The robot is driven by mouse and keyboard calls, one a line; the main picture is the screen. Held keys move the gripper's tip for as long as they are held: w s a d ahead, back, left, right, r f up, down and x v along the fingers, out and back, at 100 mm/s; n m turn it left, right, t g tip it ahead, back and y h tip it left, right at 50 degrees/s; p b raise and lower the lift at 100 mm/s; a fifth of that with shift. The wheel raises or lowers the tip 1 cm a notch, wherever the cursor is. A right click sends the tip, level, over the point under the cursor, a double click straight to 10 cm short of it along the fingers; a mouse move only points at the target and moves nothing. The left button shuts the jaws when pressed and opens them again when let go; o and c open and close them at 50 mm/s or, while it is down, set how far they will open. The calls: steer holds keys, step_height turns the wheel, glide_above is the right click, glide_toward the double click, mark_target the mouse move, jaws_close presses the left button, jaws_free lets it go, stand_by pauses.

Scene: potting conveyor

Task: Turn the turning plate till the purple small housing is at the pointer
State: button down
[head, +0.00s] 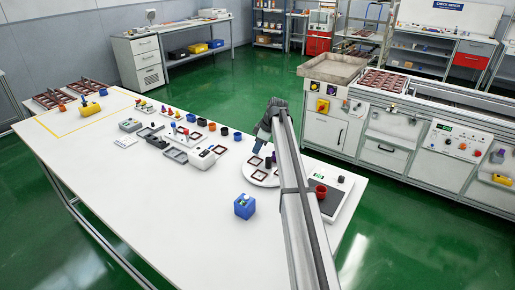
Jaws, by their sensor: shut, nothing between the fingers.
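The turning plate (252,178) is a white disc on the right part of the white table, partly hidden by my arm. Dark brown square frames lie on it. A small dark purple piece (273,157), which looks like the purple small housing, stands at its far right side, close beside my arm. My gripper (257,150) points down over the far edge of the plate, left of the purple piece. It is shut and empty; whether it touches the plate is too small to tell. I cannot make out the pointer.
A blue box (244,207) stands in front of the plate. A dark-topped scale (329,203) with a red cup (320,191) is to the right. Grey trays, a white device (203,158) and several small coloured parts are to the left. The front left of the table is clear.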

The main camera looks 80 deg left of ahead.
steer(key=shift+w+a, duration=0.5)
steer(key=shift+a, duration=0.1)
steer(key=shift+w+a+r, duration=0.25)
steer(key=shift+w+a, duration=0.3)
steer(key=shift+w, duration=0.05)
steer(key=shift+w+a+r, duration=0.25)
steer(key=shift+w+a, duration=0.3)
step_height(320, 180, up, 8)
steer(key=w+a, duration=0.2)
steer(key=shift+w+r, duration=0.15)
